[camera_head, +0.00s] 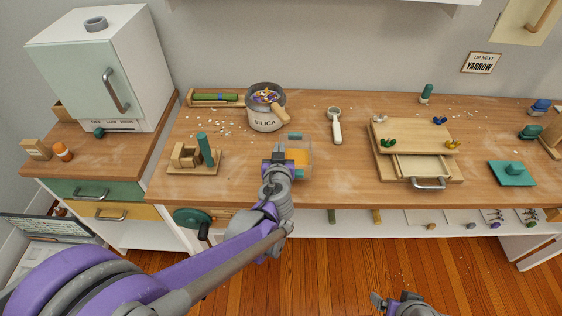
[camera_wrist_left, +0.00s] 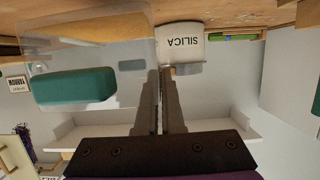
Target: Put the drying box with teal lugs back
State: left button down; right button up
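The drying box (camera_head: 299,158) is clear with amber contents and stands near the front middle of the bench, partly hidden by my left gripper. A teal lug (camera_head: 295,135) shows on its far side.
A wooden stand with a teal post (camera_head: 206,150) is left, a white-handled scoop (camera_head: 335,127) right. A wooden board with coloured knobs (camera_head: 412,132) and teal plate (camera_head: 512,173) lie farther right. Bare bench lies right of the box.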

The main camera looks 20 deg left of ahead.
aim_at(295, 157)
pick_arm(q)
jog(key=shift+f+b, duration=0.45)
jog(key=shift+f, duration=1.45)
jog(key=shift+f, duration=0.15)
jog(key=c, duration=1)
grip_release()
jog(key=shift+c, duration=0.2)
